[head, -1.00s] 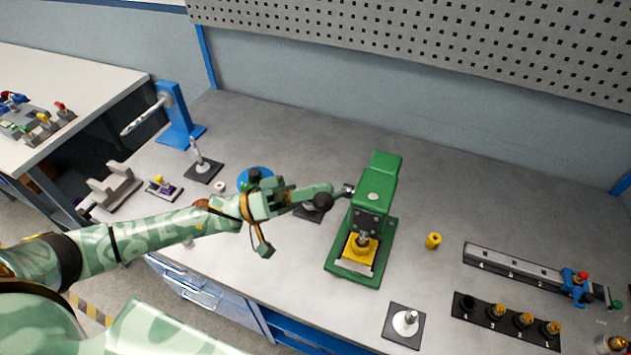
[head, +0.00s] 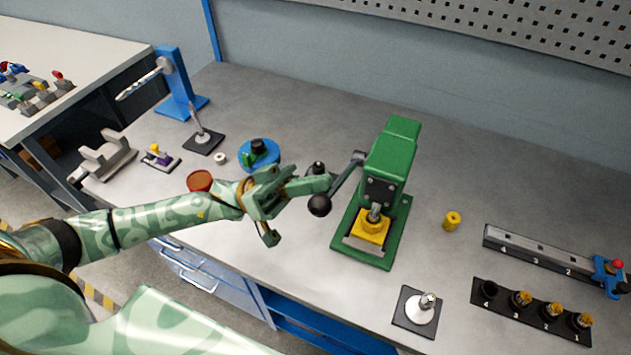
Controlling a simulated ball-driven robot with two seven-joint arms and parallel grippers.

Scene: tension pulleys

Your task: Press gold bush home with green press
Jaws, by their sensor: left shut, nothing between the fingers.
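The green press (head: 395,150) stands on the bench. Its ram reaches down into a yellow block (head: 371,228) on its base; a small metal piece shows under the ram, and I cannot tell how deep it sits. The press lever (head: 345,178) slopes down to the left and ends in a black ball (head: 320,205). My left gripper (head: 326,183) is shut and empty, its fingertips just above the ball beside the lever; I cannot tell whether they touch. A loose gold-yellow bush (head: 452,221) stands on the bench right of the press. My right gripper is out of view.
A black rack (head: 530,312) with several gold parts and a grey rail (head: 530,257) lie at right. A blue disc (head: 260,154) and a blue stand (head: 180,85) are at left. Bench behind the press is clear.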

